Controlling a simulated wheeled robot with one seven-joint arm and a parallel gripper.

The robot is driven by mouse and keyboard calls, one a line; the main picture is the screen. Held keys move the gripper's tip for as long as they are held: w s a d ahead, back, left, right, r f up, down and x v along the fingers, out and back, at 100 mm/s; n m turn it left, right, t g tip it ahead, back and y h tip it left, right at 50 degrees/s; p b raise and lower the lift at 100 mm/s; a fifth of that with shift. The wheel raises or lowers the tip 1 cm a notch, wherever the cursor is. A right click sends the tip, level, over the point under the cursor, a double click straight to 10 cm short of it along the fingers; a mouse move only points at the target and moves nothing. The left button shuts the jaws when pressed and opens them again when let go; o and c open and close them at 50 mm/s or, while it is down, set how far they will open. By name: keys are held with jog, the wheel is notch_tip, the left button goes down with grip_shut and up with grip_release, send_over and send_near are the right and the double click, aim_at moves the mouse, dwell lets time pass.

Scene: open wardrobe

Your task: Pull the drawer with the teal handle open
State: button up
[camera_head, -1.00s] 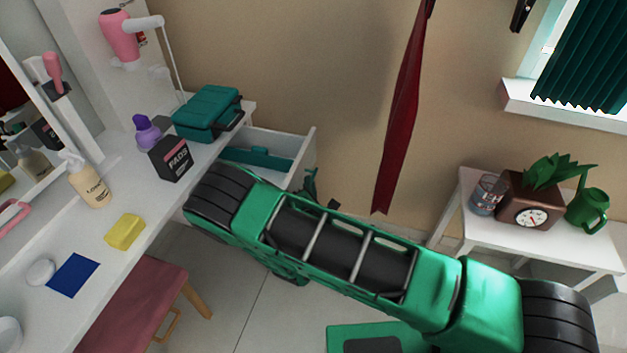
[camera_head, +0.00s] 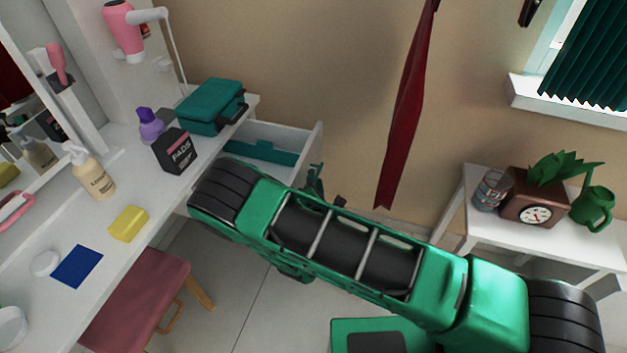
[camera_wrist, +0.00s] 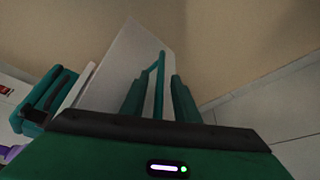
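The white drawer (camera_head: 318,150) under the dressing table stands pulled out, and its inside shows in the head view. A flat teal thing (camera_head: 262,151) lies in it. In the wrist view the drawer's pale front (camera_wrist: 120,68) carries a teal bar handle (camera_wrist: 160,80). My gripper (camera_wrist: 159,98) is open, with one finger on each side of the handle and gaps visible between fingers and bar. In the head view my gripper (camera_head: 317,184) is small and dark beside the drawer front's outer face, partly hidden by my arm.
A teal case (camera_head: 210,105), black box (camera_head: 175,152) and purple bottle (camera_head: 151,126) stand on the tabletop above the drawer. A pink stool (camera_head: 135,295) is below. A red cloth (camera_head: 404,120) hangs by the wall. A white side table (camera_head: 480,232) stands at right.

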jog(key=v, duration=1)
